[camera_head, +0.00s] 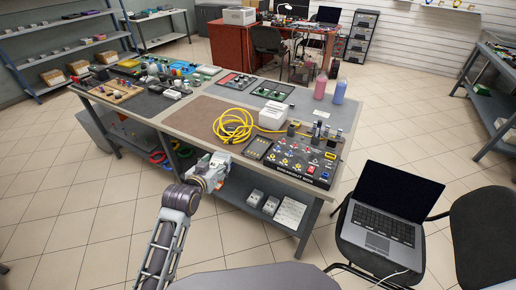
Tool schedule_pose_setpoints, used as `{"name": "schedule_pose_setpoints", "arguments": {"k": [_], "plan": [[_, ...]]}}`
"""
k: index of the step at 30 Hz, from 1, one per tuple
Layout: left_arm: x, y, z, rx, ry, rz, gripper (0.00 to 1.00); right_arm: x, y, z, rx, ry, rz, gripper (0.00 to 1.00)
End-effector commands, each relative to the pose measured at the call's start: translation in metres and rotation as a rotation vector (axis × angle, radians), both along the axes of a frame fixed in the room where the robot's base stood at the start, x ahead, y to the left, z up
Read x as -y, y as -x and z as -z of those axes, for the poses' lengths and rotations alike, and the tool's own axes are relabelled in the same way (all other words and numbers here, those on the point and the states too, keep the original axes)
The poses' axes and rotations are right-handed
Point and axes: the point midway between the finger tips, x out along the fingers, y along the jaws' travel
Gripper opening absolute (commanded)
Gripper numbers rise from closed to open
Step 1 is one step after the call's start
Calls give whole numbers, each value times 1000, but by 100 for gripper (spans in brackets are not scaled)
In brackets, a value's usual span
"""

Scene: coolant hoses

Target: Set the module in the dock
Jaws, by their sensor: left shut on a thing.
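My left arm comes up from the bottom, and its left gripper (216,169) is at the front edge of the workbench. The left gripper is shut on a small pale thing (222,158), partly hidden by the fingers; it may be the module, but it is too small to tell. A black box marked "breakout box" (311,170), with coloured knobs and connectors, lies on the bench to the right of the gripper. A small dark tray with light round spots (257,147) lies between them. I cannot tell which thing is the dock. My right gripper is not in view.
The workbench (190,119) also bears a coiled yellow cable (233,125), a white box (273,115), pink (321,86) and blue (339,92) bottles, and several boards. An open laptop (389,214) sits on a chair at right. Brown mat beside the cable is bare.

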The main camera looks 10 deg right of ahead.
Motion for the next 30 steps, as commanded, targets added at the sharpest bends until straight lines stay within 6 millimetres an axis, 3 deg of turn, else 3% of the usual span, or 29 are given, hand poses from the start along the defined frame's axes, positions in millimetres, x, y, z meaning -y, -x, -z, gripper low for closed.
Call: {"name": "schedule_pose_setpoints", "arguments": {"k": [5,15,30], "plan": [[18,-12,-14,7,-2,56,23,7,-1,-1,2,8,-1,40],[49,-29,-33,5,-2,159,23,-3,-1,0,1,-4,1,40],[70,-44,-48,3,1,246,23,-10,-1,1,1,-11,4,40]]}}
